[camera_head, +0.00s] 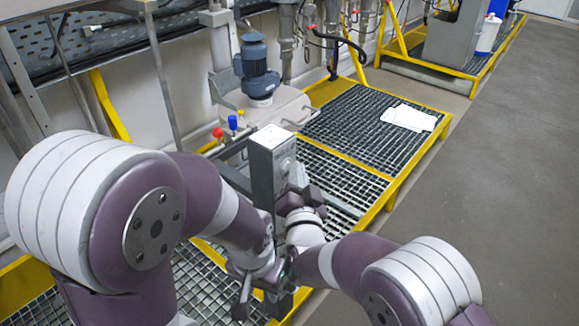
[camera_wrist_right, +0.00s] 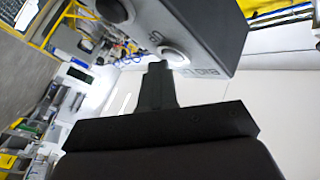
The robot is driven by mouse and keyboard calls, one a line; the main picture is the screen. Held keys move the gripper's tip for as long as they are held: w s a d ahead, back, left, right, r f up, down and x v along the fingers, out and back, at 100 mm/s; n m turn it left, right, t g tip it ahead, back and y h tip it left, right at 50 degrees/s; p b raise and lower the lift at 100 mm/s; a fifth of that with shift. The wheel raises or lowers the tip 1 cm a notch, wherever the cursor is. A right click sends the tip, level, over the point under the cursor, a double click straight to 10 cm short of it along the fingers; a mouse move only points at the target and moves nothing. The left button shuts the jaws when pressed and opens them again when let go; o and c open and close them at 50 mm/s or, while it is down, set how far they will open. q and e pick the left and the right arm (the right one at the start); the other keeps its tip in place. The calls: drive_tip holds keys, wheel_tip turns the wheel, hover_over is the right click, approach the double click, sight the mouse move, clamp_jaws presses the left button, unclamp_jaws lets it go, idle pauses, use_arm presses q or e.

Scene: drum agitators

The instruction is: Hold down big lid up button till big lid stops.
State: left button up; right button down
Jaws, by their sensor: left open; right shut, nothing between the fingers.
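The grey control box (camera_head: 264,165) stands on a post in the middle of the head view. In the right wrist view, the box (camera_wrist_right: 215,28) has a round, pale-rimmed button (camera_wrist_right: 173,54) beside partly visible lettering that seems to begin "BIG L". My right gripper (camera_wrist_right: 160,68) is shut and empty, its tip at the button's edge; I cannot tell whether it presses. In the head view my right gripper (camera_head: 299,184) is beside the box's right face. My left gripper (camera_head: 257,298) is open and empty, low near the post. I cannot tell which part is the big lid.
A blue motor (camera_head: 257,68) sits on a pale round vessel top (camera_head: 262,103) behind the box. Red and blue knobs are left of the box. White sheets (camera_head: 409,117) lie on the yellow-edged grating (camera_head: 352,128). The grey floor (camera_head: 500,150) at right is clear.

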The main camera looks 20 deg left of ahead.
drive_tip(key=shift+s+a+r, duration=0.3)
drive_tip(key=shift+a+r, duration=0.1)
drive_tip(key=shift+r, duration=0.15)
drive_tip(key=shift+s+d, duration=0.15)
drive_tip(key=shift+d, duration=0.05)
drive_tip(key=shift+s+d+f, duration=0.15)
drive_tip(key=shift+s+d, duration=0.25)
drive_tip(key=shift+d, duration=0.1)
drive_tip(key=shift+f, duration=0.1)
drive_tip(key=shift+s+d, duration=0.25)
drive_tip(key=shift+d, duration=0.6)
drive_tip(key=shift+s+d, duration=0.3)
drive_tip(key=shift+d, duration=0.5)
drive_tip(key=shift+s+d, duration=0.25)
drive_tip(key=shift+d, duration=0.6)
